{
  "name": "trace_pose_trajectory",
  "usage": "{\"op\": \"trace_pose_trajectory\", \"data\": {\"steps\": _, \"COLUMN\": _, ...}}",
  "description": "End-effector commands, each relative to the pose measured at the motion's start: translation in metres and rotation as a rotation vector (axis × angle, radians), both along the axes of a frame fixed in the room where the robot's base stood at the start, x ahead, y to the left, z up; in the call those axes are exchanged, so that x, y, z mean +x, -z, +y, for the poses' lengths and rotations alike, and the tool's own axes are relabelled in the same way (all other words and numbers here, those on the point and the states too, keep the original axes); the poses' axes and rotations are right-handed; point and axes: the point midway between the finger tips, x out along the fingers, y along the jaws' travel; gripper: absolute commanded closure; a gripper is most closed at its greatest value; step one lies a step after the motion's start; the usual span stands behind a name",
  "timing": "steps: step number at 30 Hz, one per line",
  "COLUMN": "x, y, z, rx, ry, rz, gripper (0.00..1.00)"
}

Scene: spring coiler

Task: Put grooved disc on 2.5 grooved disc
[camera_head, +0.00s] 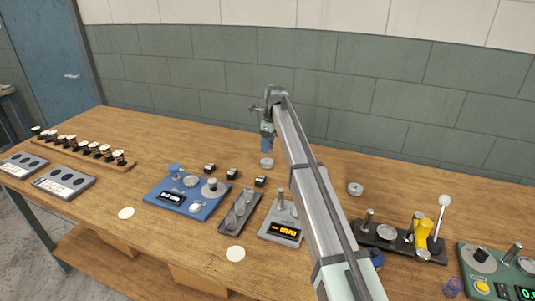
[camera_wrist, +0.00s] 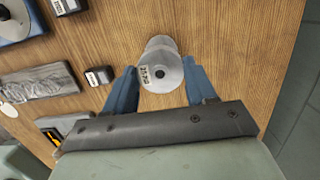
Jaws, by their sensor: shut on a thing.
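My gripper (camera_head: 266,148) points down above the back middle of the table. The fingers are shut on this disc. Another pale round edge (camera_wrist: 158,42) shows just beyond it, partly hidden. In the head view a pale disc (camera_head: 267,163) shows right under the fingers; I cannot tell whether it is the held one. Another metal disc (camera_head: 355,188) lies on the table right of my arm.
Several small black blocks (camera_head: 260,181) stand left of my gripper. A blue device (camera_head: 184,197), a grey plate with posts (camera_head: 240,210) and a device with an orange display (camera_head: 284,231) stand in front. A dark base with a yellow lever (camera_head: 422,232) is at right.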

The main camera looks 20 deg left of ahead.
Motion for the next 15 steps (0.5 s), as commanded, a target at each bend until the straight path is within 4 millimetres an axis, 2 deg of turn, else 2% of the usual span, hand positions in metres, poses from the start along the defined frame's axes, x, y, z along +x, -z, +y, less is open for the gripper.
{"op": "trace_pose_trajectory", "data": {"steps": 7, "x": 0.0, "y": 0.02, "z": 0.0, "rx": 0.001, "ry": -0.001, "rz": -0.001, "gripper": 0.87}}
{"op": "trace_pose_trajectory", "data": {"steps": 12, "x": 0.0, "y": 0.041, "z": 0.0, "rx": 0.0, "ry": -0.001, "rz": 0.0, "gripper": 0.87}}
{"op": "trace_pose_trajectory", "data": {"steps": 15, "x": 0.0, "y": 0.045, "z": 0.0, "rx": 0.001, "ry": -0.001, "rz": -0.002, "gripper": 0.87}}
